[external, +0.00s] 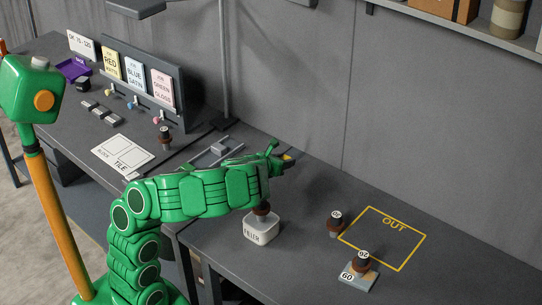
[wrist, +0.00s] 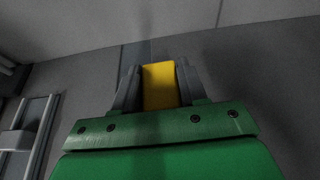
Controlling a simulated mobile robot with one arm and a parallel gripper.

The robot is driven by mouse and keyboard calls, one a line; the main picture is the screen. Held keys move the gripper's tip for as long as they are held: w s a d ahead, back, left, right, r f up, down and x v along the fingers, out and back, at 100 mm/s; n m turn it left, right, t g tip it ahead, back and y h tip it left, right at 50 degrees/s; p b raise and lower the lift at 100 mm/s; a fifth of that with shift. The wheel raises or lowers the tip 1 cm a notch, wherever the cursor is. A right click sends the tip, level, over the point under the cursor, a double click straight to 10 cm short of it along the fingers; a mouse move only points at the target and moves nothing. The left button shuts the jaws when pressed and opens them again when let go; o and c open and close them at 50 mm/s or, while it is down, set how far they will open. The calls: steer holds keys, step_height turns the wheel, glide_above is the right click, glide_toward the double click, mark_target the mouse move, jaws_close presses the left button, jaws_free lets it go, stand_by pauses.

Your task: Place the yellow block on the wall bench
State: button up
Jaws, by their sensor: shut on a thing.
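My gripper (external: 284,159) is shut on the yellow block (wrist: 159,86), which sits between the two dark fingers in the wrist view. In the external view only a small yellow bit of the block (external: 288,157) shows at the fingertips; the rest is hidden by the gripper. The dark grey bench (external: 310,205) runs along the wall, and my gripper is over its back left part, near the wall. I cannot tell whether the block touches the bench top or is held above it.
A white filler container (external: 262,229) stands below my forearm. A grey rail-like fixture (external: 217,152) lies left of my gripper.

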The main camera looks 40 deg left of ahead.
steer(key=a+y, duration=0.1)
steer(key=a, duration=0.5)
steer(key=w+a+n, duration=0.1)
steer(key=a, duration=0.6)
steer(key=a+n+y, duration=0.1)
steer(key=a, duration=0.5)
steer(key=shift+w+a+f+y, duration=0.1)
steer(key=shift+w+a+y, duration=0.05)
steer(key=shift+a+y, duration=0.15)
steer(key=r+n+g+y, duration=0.1)
steer(key=n+y, duration=0.1)
glide_above(196, 142)
steer(key=shift+f, duration=3.15)
steer(key=shift+f, duration=0.6)
steer(key=o, duration=1.2)
steer(key=shift+v, duration=3.9)
